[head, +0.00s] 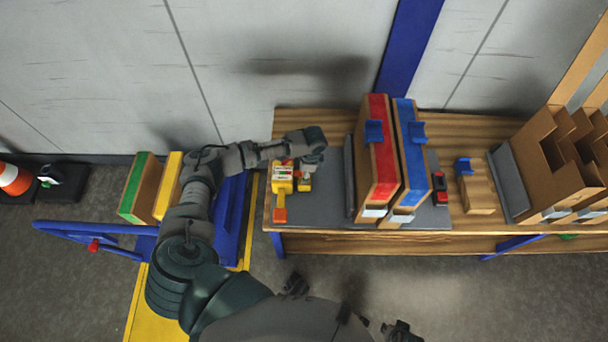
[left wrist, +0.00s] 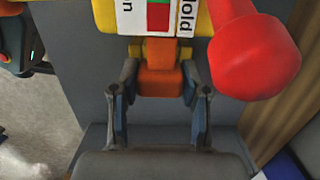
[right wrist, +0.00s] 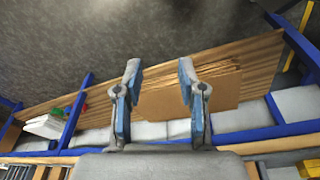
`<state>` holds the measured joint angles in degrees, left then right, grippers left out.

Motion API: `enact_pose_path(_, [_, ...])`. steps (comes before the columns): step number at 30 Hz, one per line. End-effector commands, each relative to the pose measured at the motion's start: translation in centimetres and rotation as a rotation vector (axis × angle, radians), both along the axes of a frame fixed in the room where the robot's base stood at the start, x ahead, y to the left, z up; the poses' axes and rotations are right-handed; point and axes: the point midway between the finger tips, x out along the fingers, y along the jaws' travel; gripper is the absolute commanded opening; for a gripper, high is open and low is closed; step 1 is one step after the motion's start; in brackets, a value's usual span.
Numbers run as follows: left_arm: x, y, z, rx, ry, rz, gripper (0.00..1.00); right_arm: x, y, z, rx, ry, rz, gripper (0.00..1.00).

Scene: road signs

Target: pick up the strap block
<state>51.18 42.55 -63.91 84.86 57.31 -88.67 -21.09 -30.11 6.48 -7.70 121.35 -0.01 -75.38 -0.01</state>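A light wooden block with a blue piece on top (head: 477,193) stands on the bench, right of the upright panels. I cannot tell for certain that it is the strap block. My left gripper (left wrist: 158,80) hangs over the bench's left end. Its fingers are apart on either side of the orange part (left wrist: 160,72) of a yellow labelled device; I see no clear contact. This device (head: 283,180) also shows in the head view. A red knob (left wrist: 256,55) is close on the right. My right gripper (right wrist: 160,85) is open and empty, away from the bench top.
Two upright panels, red-edged (head: 381,150) and blue-edged (head: 411,150), stand mid-bench. A red-and-black item (head: 439,188) is beside them. Stepped wooden holders (head: 560,150) fill the right end. A blue frame (head: 100,230) is left of the bench. Bare floor lies in front.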

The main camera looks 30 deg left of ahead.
Motion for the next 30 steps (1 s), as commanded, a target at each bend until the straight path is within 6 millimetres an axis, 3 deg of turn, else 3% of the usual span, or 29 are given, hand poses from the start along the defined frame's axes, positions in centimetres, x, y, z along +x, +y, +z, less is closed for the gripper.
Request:
enact_pose_path(1, [0.0, 0.0, 0.0, -0.001, 0.0, -0.001, 0.2, 0.0, 0.1, 0.0, 0.001, 0.0, 0.0, 0.4])
enact_pose_path(3, [0.0, 0.1, -0.1, -0.004, 0.0, -0.001, 0.1, 0.0, 0.1, 0.0, 0.001, 0.0, -0.001, 0.4])
enact_pose_path(11, [0.1, 0.4, 0.1, -0.011, -0.003, -0.002, 0.1, 0.1, 0.0, 0.1, 0.001, -0.002, -0.002, 0.4])
enact_pose_path(13, [0.1, 0.4, 0.8, -0.01, -0.004, -0.001, 0.1, 0.2, 0.1, 0.1, 0.003, -0.008, -0.001, 0.4])
enact_pose_path(24, [0.1, 0.1, 8.3, -0.005, -0.005, -0.001, 0.1, -0.8, -0.1, -5.2, 0.004, 0.016, 0.006, 0.4])
enact_pose_path(30, [0.1, 0.4, 9.8, -0.008, -0.001, 0.0, 0.1, -1.1, 0.0, -6.3, 0.0, 0.019, 0.007, 0.4])
